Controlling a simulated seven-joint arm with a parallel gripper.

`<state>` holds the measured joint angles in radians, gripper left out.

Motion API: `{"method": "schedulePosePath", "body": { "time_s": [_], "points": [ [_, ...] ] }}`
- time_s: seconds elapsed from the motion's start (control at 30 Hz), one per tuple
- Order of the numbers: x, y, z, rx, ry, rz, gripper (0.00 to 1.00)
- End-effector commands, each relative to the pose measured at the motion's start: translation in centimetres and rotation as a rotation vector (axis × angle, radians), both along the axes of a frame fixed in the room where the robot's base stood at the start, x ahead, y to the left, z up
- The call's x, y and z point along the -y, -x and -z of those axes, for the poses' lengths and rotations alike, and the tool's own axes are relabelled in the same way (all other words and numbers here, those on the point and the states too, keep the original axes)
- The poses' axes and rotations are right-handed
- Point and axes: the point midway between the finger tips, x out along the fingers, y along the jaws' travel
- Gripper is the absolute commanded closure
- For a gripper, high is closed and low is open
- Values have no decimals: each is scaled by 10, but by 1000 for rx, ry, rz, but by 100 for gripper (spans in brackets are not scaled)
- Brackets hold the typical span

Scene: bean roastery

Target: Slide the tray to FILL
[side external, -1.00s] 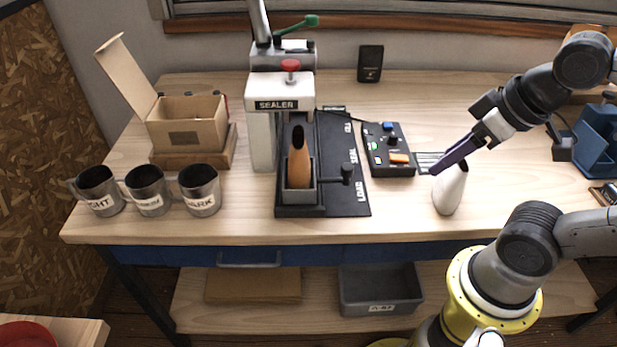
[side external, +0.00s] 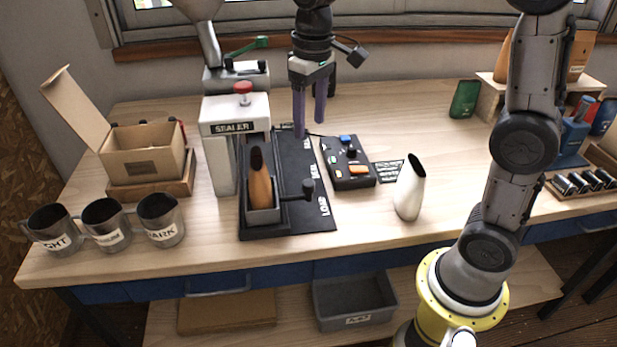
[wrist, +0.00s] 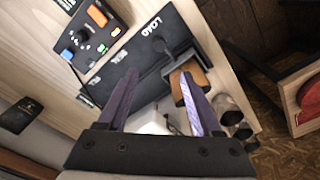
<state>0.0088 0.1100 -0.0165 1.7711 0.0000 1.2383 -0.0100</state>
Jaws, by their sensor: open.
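The tray (side external: 263,217) is a small grey holder at the front, LOAD end of the black track (side external: 287,226). A brown, open-topped bag (side external: 260,188) stands upright in it. A dark knob handle (side external: 308,187) sticks out on the tray's right side and also shows in the wrist view (wrist: 160,46). FILL is the far end of the track, with SEAL between. My gripper (side external: 310,128) is open and empty, its purple fingers pointing down near the far end, apart from the handle. In the wrist view my fingers (wrist: 159,77) frame part of the track and tray.
The white sealer (side external: 234,120) stands at the track's left. A button panel (side external: 347,162) and a white bag (side external: 410,188) are to its right. Three labelled metal cups (side external: 106,223) and an open carton (side external: 146,152) are at left.

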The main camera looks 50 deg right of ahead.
Motion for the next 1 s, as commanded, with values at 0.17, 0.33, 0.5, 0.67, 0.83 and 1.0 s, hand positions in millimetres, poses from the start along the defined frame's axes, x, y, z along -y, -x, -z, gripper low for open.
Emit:
{"method": "schedulePosePath", "body": {
  "time_s": [0.17, 0.33, 0.5, 0.67, 0.83, 1.0],
  "points": [
    [0, -4, 18, -41, 0, 1, 33],
    [0, -3, 37, -45, 0, 1, 33],
    [0, -2, 70, -45, 0, 1, 33],
    [0, -2, 101, -44, 0, 1, 33],
    [0, -2, 130, -42, 0, 1, 33],
    [0, -3, 147, -40, 0, 2, 33]
  ]
}}
